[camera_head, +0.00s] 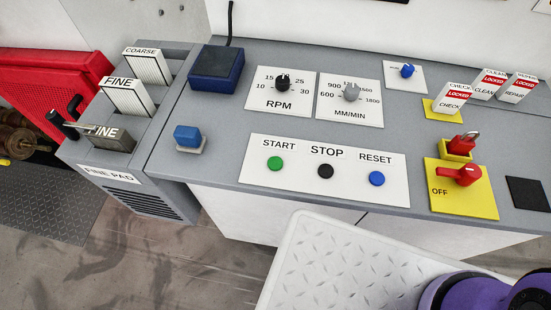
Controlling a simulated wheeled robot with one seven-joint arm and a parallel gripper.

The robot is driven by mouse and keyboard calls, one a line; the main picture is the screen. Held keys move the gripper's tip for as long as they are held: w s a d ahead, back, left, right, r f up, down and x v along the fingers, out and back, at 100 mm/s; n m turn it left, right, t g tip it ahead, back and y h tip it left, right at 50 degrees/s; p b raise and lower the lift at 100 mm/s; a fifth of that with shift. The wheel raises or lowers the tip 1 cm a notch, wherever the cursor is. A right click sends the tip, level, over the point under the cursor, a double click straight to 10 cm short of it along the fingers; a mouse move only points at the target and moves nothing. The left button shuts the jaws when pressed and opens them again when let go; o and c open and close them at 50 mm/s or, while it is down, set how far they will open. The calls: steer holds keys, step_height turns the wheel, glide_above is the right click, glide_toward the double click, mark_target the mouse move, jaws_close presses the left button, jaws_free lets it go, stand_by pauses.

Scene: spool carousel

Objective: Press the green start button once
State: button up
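The green start button (275,163) sits on a white panel (300,183) on the grey console, below the label START. To its right on the same panel are a black stop button (325,171) under STOP and a blue reset button (376,178) under RESET. All three are uncovered and nothing touches them. My gripper is not in view. Purple and dark rounded parts show at the bottom right corner, well apart from the buttons.
The RPM knob (283,83) and the MM/MIN knob (351,92) stand behind the button panel. A blue block (187,137) is at its left. A red rotary switch (464,174) on a yellow plate is at its right. A white textured surface (335,265) lies in front.

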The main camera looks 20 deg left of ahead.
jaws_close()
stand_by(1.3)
